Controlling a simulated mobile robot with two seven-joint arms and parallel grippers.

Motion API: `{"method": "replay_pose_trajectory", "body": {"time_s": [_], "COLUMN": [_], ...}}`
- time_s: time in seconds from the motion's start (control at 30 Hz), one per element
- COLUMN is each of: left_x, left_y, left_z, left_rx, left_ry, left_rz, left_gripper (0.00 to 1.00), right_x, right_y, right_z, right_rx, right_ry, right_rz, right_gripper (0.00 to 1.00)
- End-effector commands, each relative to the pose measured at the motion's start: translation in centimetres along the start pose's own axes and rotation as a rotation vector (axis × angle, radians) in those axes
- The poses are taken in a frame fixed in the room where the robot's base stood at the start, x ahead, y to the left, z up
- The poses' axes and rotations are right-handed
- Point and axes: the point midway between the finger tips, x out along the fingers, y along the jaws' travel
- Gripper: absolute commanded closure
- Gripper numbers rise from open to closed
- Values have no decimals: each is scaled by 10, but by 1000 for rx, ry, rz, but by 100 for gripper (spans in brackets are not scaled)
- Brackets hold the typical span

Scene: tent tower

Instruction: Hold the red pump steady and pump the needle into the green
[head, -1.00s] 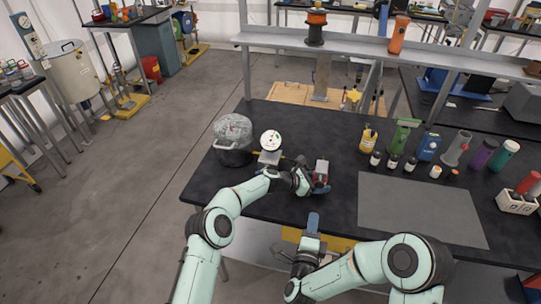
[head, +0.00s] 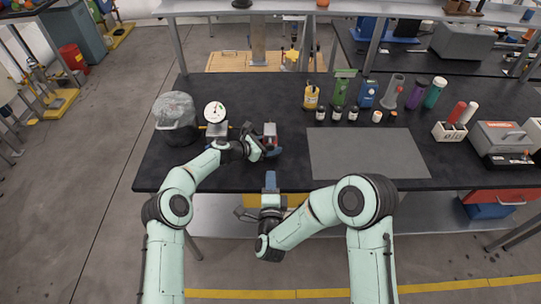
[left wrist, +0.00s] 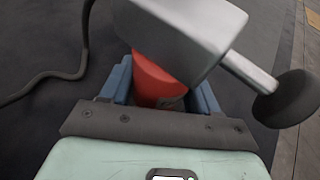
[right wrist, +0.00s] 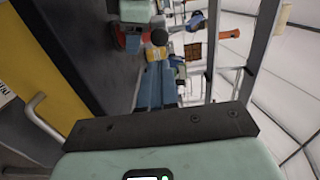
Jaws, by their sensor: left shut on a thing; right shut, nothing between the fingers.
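The red pump (head: 270,131) stands near the table's front-left part in the head view, with a grey block on top. In the left wrist view its red body (left wrist: 155,80) sits between the blue fingers, under the grey block (left wrist: 185,35) and a silver rod with a black knob (left wrist: 288,98). My left gripper (head: 267,151) is shut on it. The round white gauge (head: 214,112) stands left of the pump; its needle and green zone are too small to read. My right gripper (head: 270,180) is shut and empty at the table's front edge, below the pump. It also shows in the right wrist view (right wrist: 158,85).
A pot with a foil-like cover (head: 175,110) stands left of the gauge. A grey mat (head: 367,155) lies right of the pump, with several bottles behind it. A dark hose (left wrist: 75,65) runs along the table in the left wrist view.

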Motion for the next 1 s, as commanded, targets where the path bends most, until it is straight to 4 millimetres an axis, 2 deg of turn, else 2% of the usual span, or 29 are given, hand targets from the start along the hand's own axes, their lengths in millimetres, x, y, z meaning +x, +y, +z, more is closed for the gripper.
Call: {"method": "replay_pose_trajectory", "body": {"time_s": [0.03,0.2,0.4,0.6,1.0], "left_x": [0,0,0,0,0], "left_y": [0,0,0,0,0], "left_z": [1,1,1,1,1], "left_rx": [0,0,0,0,0], "left_ry": [-1,-1,-1,-1,-1], "left_rz": [-1,-1,-1,-1,-1], "left_gripper": [87,87,87,87,87], "right_x": [13,49,81,95,99], "right_y": [-1,0,0,0,0], "right_z": [-1,-1,-1,0,0], "right_rx": [0,1,-1,-1,0], "right_ry": [4,3,2,0,1], "right_rz": [-4,-2,-1,1,0], "right_gripper": [100,100,100,100,100]}}
